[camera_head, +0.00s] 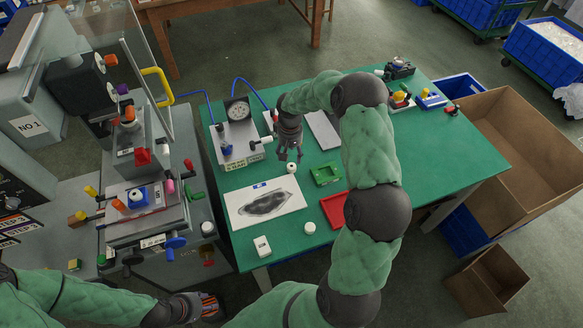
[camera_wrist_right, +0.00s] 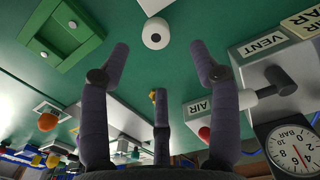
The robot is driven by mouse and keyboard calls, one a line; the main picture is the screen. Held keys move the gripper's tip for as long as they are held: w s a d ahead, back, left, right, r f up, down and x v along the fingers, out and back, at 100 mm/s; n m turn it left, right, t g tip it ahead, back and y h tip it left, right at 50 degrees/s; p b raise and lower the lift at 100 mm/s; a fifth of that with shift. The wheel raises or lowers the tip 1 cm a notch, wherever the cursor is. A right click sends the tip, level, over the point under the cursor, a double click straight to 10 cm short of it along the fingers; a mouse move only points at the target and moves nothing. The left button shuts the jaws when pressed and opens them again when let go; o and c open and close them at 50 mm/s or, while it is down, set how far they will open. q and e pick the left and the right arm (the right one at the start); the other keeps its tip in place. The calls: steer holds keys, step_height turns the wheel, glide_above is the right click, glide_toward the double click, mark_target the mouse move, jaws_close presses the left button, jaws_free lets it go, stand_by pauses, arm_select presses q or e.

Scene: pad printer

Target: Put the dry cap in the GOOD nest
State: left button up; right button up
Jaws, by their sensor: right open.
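A white cap (camera_head: 291,168) with a dark centre stands on the green table just beyond the fingertips of my right gripper (camera_head: 290,155). It also shows in the right wrist view (camera_wrist_right: 156,34), ahead of the open, empty fingers and apart from them. A green nest (camera_head: 326,174) lies right of that cap, with no cap visible in it; I cannot read a GOOD label. Another white cap (camera_head: 309,228) stands near the table's front edge, and a further one (camera_head: 208,228) at the printer side. My left gripper (camera_head: 207,305) is low at the bottom, its fingers unclear.
A red tray (camera_head: 334,209) lies partly behind my right arm. A white sheet with a dark smear (camera_head: 265,203) and a small white block (camera_head: 262,246) lie in front. A gauge box (camera_head: 237,135) stands behind left. The pad printer (camera_head: 145,215) is at left.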

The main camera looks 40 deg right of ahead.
mark_target(292, 166)
step_height(292, 166, down, 2)
steer(key=shift+s+d+f+b, duration=0.15)
steer(key=shift+f+b, duration=0.3)
steer(key=shift+f, duration=0.85)
steer(key=shift+s+a+f+b, duration=0.1)
steer(key=shift+f+b, duration=0.35)
steer(key=shift+f, duration=0.85)
steer(key=c, duration=0.8)
